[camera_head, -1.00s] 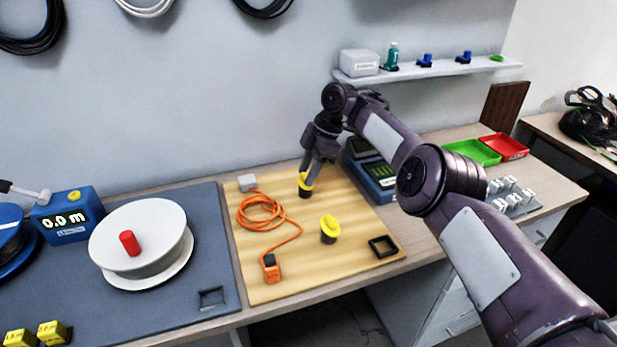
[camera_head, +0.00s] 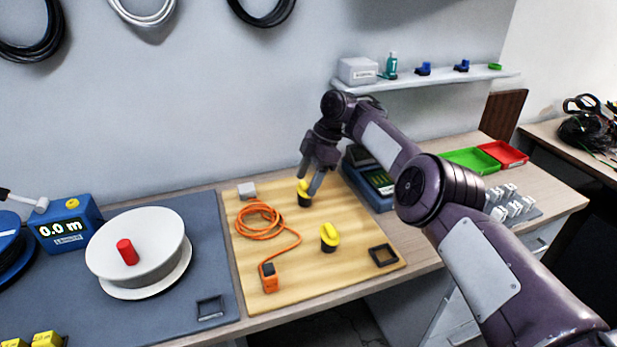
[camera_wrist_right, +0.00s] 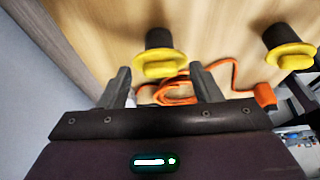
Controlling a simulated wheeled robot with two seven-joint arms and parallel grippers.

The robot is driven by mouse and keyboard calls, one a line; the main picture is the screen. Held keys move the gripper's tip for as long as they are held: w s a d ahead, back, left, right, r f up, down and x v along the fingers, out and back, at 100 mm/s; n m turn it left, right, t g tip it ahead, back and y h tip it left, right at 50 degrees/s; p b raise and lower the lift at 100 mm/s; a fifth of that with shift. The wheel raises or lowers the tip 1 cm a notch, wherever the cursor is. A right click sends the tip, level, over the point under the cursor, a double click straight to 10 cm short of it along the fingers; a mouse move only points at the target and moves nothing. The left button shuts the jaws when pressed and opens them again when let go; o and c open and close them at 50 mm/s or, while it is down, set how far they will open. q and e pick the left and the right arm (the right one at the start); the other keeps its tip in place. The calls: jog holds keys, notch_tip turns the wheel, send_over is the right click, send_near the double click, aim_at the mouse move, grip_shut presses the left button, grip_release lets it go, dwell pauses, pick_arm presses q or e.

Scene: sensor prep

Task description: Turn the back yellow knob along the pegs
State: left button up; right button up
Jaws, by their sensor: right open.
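The back yellow knob (camera_head: 303,188) stands upright on a black base on the wooden board (camera_head: 350,215). My right gripper (camera_head: 309,181) is above it, open, with a finger on either side in the head view. In the right wrist view, the back knob (camera_wrist_right: 160,63) lies just ahead, between and beyond the open fingertips (camera_wrist_right: 160,76). Whether the fingers touch it is unclear. The front yellow knob (camera_head: 329,233) stands nearer the board's front edge and also shows at right in the wrist view (camera_wrist_right: 289,57). My left gripper is out of view.
A coiled orange cable (camera_head: 264,221) with an orange plug (camera_head: 269,279) lies left of the knobs. A black square frame (camera_head: 383,255) sits at the board's front right. A blue device (camera_head: 371,188) stands close to the right. A white reel (camera_head: 140,243) is on the grey mat.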

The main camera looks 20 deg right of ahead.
jog(key=v, duration=0.7)
jog(key=shift+d+r+b, duration=0.2)
jog(key=shift+r+b, duration=0.1)
jog(key=shift+r, duration=0.05)
